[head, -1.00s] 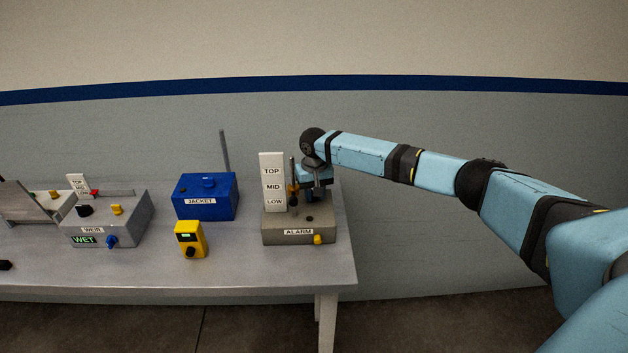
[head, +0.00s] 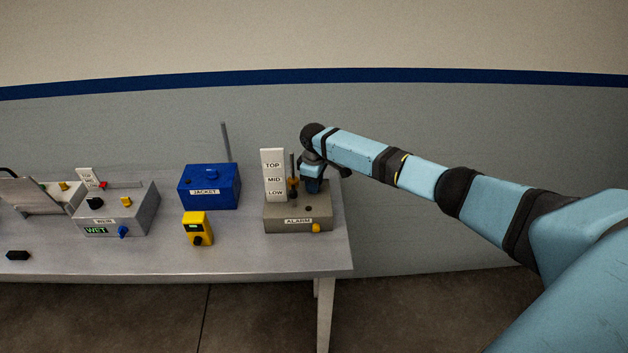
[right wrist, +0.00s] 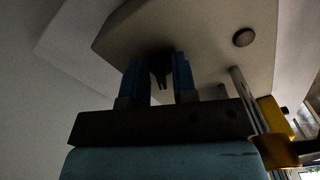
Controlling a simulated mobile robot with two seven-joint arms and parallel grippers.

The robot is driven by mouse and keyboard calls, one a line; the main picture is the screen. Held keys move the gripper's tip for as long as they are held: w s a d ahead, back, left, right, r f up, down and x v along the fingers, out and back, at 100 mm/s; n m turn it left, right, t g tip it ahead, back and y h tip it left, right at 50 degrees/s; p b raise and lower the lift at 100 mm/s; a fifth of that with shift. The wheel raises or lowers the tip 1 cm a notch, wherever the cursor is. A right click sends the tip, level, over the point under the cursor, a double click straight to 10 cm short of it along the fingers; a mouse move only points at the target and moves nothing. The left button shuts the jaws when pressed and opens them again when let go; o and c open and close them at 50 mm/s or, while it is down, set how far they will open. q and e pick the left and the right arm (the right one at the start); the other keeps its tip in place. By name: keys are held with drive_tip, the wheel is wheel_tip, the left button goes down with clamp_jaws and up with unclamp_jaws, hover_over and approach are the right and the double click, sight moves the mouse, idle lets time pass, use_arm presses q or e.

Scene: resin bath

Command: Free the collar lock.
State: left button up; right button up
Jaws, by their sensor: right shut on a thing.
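The grey alarm box (head: 290,225) stands at the right end of the bench. A white TOP/MID/LOW scale (head: 273,175) rises from it, beside a thin dark rod with an orange pointer (head: 293,183) near LOW. My right gripper (head: 314,187) points down at the box top, just right of the rod. In the right wrist view its blue fingers (right wrist: 160,80) are shut on a small dark knob (right wrist: 159,74) at the box top. The knob is mostly shaded and hidden by the fingers. I cannot tell for sure which part is the collar lock. My left gripper is out of view.
An orange-yellow knob (head: 316,228) is on the alarm box's front. Left of it stand a yellow handheld unit (head: 197,229), the blue jacket box (head: 209,190) and the grey weir box (head: 130,215) with a WET display.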

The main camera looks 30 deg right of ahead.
drive_tip(key=shift+w+n, duration=0.1)
drive_tip(key=shift+n, duration=2.1)
drive_tip(key=o, duration=0.6)
drive_tip(key=shift+r, duration=0.15)
wheel_tip(320, 180, up, 14)
drive_tip(key=b, duration=0.1)
drive_tip(key=shift+f, duration=0.2)
drive_tip(key=shift+f, duration=0.1)
